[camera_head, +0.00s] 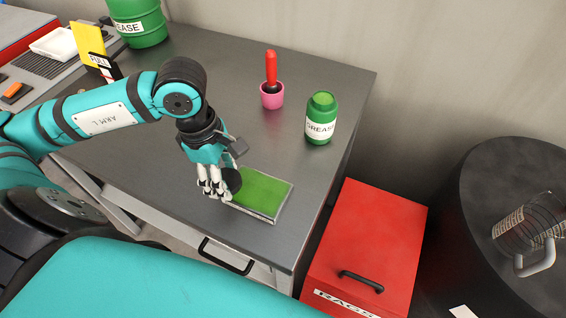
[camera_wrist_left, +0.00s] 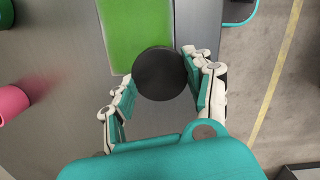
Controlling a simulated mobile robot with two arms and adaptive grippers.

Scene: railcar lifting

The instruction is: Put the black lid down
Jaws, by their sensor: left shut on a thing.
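The black lid (camera_wrist_left: 160,73) is round and held between the fingers of my left gripper (camera_wrist_left: 158,88) in the left wrist view. In the head view the lid (camera_head: 233,181) shows tilted at the fingertips of my left gripper (camera_head: 219,188), over the near left edge of a green mat in a metal tray (camera_head: 280,207). I cannot tell if the lid touches the mat. The green mat (camera_head: 261,188) also shows in the left wrist view (camera_wrist_left: 135,35). My right gripper is not in view.
A green grease jar (camera_head: 320,118) and a pink cup (camera_head: 271,97) with a red-handled tool (camera_head: 271,68) stand farther back on the grey table (camera_head: 215,80). A red rags bin (camera_head: 372,240) and a black drum (camera_head: 490,170) stand to the right. The tabletop around the tray is clear.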

